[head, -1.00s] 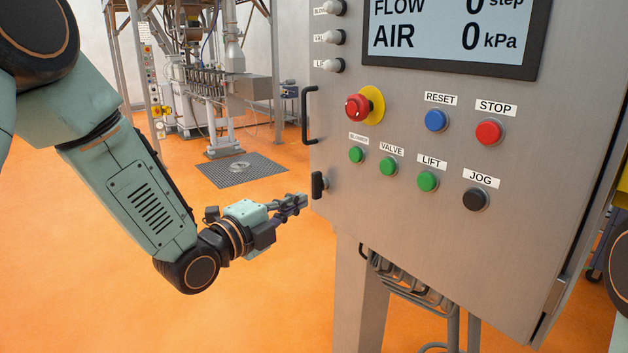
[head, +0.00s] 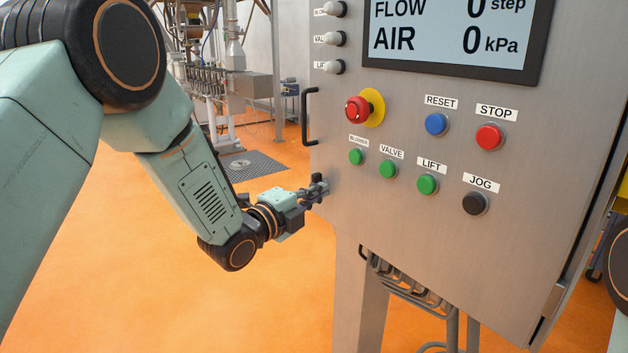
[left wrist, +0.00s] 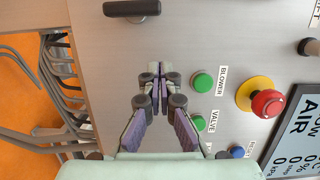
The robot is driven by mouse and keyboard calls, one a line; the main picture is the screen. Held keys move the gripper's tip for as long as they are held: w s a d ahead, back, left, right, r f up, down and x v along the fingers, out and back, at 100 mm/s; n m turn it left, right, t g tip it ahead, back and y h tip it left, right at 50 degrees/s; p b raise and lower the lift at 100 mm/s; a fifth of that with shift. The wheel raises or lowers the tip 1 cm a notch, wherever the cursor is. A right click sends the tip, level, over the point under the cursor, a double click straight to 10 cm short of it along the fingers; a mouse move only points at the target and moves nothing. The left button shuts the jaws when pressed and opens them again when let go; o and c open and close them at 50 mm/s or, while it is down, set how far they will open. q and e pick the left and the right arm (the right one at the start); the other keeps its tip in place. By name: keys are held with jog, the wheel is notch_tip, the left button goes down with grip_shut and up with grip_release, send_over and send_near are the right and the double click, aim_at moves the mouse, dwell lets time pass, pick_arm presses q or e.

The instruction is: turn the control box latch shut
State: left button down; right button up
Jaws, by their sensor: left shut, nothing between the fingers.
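The control box (head: 400,225) is a grey metal cabinet at the right in the head view. Its black latch (head: 317,177) is at the lower left edge of the front, its lower part hidden behind my gripper. In the left wrist view the latch (left wrist: 131,9) is a black bar at the top edge. My left gripper (head: 320,192) is shut and empty in front of the latch in the head view. In the left wrist view its fingertips (left wrist: 158,72) are together, below and right of the latch. My right gripper is not in view.
A black door handle (head: 309,116) stands out above the latch. A red emergency stop (head: 358,108) and green buttons (head: 388,169) are on the panel. Cables (head: 410,292) hang below the box. The orange floor (head: 190,310) at the left is clear.

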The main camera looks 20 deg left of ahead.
pick_arm(q)
jog(key=x, duration=0.2)
jog(key=shift+w+d, duration=0.25)
jog(key=shift+w, duration=0.1)
jog(key=w+a, duration=0.1)
jog(key=a+p, duration=0.1)
jog(key=shift+w+a+r, duration=0.1)
jog(key=shift+w+a, duration=0.2)
jog(key=shift+w, duration=0.1)
jog(key=shift+w+a, duration=0.3)
jog(key=shift+a, duration=0.15)
jog(key=shift+d, duration=0.1)
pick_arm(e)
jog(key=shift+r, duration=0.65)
pick_arm(q)
jog(key=shift+d, duration=0.15)
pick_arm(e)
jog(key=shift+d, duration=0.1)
pick_arm(q)
jog(key=shift+w+a+n, duration=0.1)
jog(key=shift+a+n, duration=0.15)
jog(key=shift+n, duration=0.05)
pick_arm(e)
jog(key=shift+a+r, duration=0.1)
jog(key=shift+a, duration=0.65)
